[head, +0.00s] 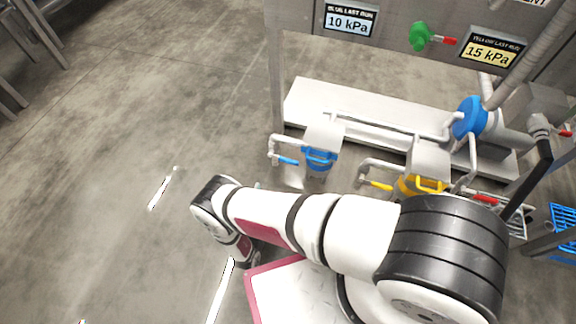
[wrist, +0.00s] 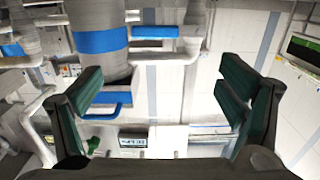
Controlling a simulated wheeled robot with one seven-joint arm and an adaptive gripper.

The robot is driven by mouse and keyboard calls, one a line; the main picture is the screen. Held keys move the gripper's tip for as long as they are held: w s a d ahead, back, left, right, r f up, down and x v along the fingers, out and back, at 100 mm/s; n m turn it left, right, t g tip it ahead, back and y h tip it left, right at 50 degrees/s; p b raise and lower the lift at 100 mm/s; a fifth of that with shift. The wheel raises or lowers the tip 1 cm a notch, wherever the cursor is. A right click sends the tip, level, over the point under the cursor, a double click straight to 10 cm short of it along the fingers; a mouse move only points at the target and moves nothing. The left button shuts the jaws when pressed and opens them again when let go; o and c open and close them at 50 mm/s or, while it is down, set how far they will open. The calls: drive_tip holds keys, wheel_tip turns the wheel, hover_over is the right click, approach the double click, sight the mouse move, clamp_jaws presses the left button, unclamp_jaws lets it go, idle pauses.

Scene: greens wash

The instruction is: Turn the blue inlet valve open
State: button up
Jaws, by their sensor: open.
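The blue inlet valve's lever (head: 287,161) sits on a pale pipe left of the blue-capped filter canister (head: 319,158) in the head view. In the wrist view, which looks upside down, a blue bar that looks like this lever (wrist: 155,31) lies near the top. It is beside a pipe bend, right of the blue-banded canister (wrist: 100,40). My gripper (wrist: 163,95) is open and empty, its dark green finger pads wide apart. The lever appears beyond the fingers and untouched. The fingers cannot be made out in the head view.
A yellow lever (head: 381,186) and a yellow-capped canister (head: 420,185) stand right of the blue one. Above are a green valve (head: 420,37), a 10 kPa sign (head: 350,21) and a 15 kPa sign (head: 490,50).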

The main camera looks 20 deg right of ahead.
sight(288, 161)
drive_tip(key=x, duration=1.3)
drive_tip(key=shift+d+r, duration=0.1)
drive_tip(key=shift+d, duration=0.4)
drive_tip(key=c, duration=1.7)
